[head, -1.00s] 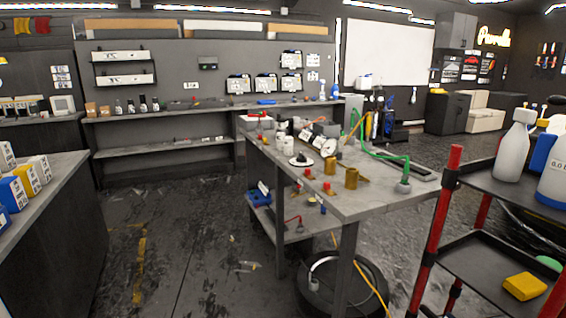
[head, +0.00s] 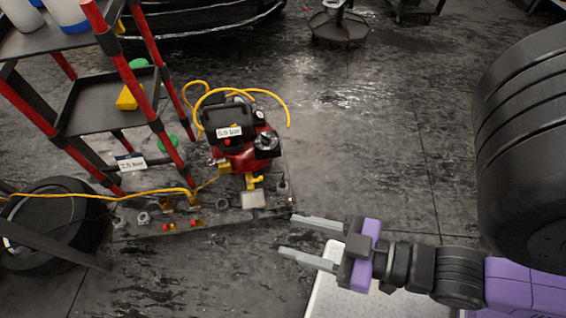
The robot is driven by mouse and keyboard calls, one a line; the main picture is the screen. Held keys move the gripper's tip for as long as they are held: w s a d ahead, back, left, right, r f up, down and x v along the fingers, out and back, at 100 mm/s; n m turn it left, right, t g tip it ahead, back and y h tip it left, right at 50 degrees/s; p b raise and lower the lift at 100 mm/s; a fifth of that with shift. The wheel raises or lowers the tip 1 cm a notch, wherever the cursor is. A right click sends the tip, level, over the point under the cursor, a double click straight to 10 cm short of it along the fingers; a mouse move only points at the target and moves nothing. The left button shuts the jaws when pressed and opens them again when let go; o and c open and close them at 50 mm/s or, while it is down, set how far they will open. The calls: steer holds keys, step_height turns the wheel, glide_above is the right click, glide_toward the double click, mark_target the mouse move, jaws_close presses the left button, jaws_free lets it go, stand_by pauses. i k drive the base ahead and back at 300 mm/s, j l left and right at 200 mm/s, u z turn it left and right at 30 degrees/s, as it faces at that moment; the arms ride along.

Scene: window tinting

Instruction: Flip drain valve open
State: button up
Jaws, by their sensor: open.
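A red and black compressor (head: 240,150) with a white label stands on a low dark board on the floor in the head view. A yellow valve-like fitting (head: 254,181) shows at its lower front; I cannot tell for sure that it is the drain valve, or how its lever is set. My gripper (head: 288,236) is open and empty, with its two grey fingers pointing left. It appears to the right of and nearer than the compressor, apart from it, with the fingertips past the board's right end in the picture.
Several small red and brass fittings (head: 182,226) sit along the board's front edge. A yellow hose (head: 95,194) runs left from it. A red-posted cart (head: 95,100) stands at left, a black tire (head: 55,220) below it. Wet dark floor (head: 380,120) is open to the right.

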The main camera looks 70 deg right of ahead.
mark_target(261, 179)
steer(key=k+l+z, duration=0.3)
steer(key=l, duration=0.35)
steer(key=k+l+z, duration=0.15)
steer(key=k+l, duration=0.15)
steer(key=l, duration=0.1)
